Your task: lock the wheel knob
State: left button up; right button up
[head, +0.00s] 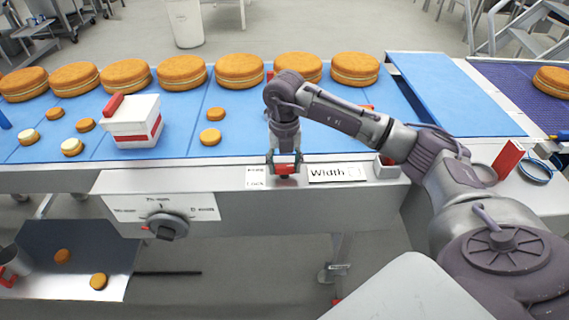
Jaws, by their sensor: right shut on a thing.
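My right gripper (285,160) points down at the front rail of the conveyor. It is shut on a small red part (286,169), which its fingers partly cover. A small white label (256,177) with two lines of text is just left of it, and a "Width" label (337,172) is to its right. A grey round knob (168,226) with a red mark on its left sits on a white scale plate on the front panel, left of and below the gripper. My left gripper is not in view.
Large filled rounds (239,71) line the back of the blue belt (240,115). A white and red box (133,121) and several small rounds are on the belt at left. A grey tray (100,258) with small rounds is lower left. A red block (507,159) stands right.

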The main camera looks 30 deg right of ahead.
aim_at(284, 166)
jog(key=shift+w+m, duration=0.1)
jog(key=shift+m, duration=0.3)
jog(key=o, duration=1.2)
jog(key=shift+c, duration=0.2)
jog(key=shift+r, duration=0.1)
notch_tip(284, 166, up, 12)
